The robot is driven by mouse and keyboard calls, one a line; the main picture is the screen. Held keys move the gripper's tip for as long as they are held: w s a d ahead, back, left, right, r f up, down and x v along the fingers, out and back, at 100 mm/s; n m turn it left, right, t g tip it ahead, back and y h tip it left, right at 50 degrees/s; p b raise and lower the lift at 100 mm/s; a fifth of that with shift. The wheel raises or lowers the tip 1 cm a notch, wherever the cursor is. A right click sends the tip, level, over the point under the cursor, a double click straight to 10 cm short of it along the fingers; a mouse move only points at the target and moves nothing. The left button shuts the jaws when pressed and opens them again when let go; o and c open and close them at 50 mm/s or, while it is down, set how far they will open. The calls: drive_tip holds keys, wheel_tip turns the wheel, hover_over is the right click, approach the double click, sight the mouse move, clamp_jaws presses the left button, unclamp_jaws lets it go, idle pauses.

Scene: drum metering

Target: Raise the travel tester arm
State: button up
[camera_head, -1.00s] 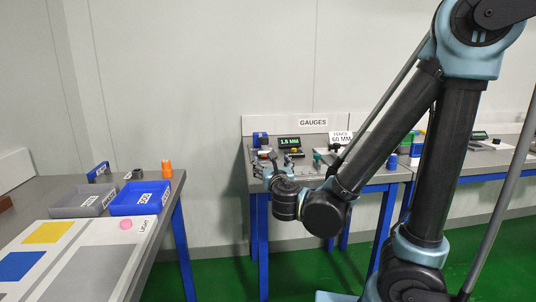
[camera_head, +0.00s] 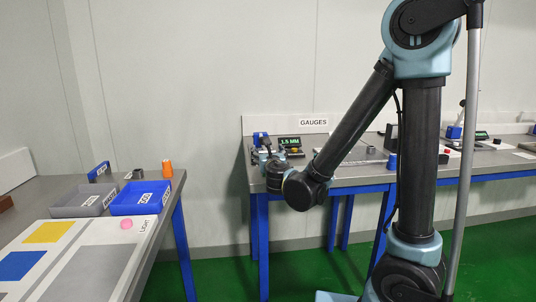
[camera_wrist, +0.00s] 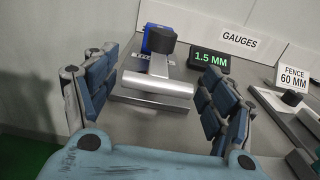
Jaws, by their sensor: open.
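In the wrist view, the travel tester appears to be the device with a grey metal bar (camera_wrist: 157,82), a black round knob (camera_wrist: 161,40) and a blue block (camera_wrist: 147,38) behind. A display (camera_wrist: 210,60) beside it reads 1.5 MM. My gripper (camera_wrist: 160,97) is open, its blue-padded fingers on either side of the grey bar, with nothing visibly held. Whether a finger touches the bar cannot be told. In the head view, my gripper (camera_head: 264,155) is at the left end of the gauge bench, in front of the blue block (camera_head: 260,139), and hides much of the device.
The gauge bench (camera_head: 345,178) carries a GAUGES sign (camera_head: 313,123). In the wrist view, a FENCE 60 MM sign (camera_wrist: 293,79) and a flat metal gauge (camera_wrist: 275,105) stand to the right. A separate table at left holds a blue bin (camera_head: 140,198) and a grey bin (camera_head: 84,203).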

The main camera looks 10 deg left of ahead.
drive_tip(key=shift+w+a, duration=0.1)
drive_tip(key=shift+w, duration=0.1)
drive_tip(key=c, duration=1.5)
drive_tip(key=shift+s+a+r, duration=0.1)
drive_tip(key=shift+r, duration=0.1)
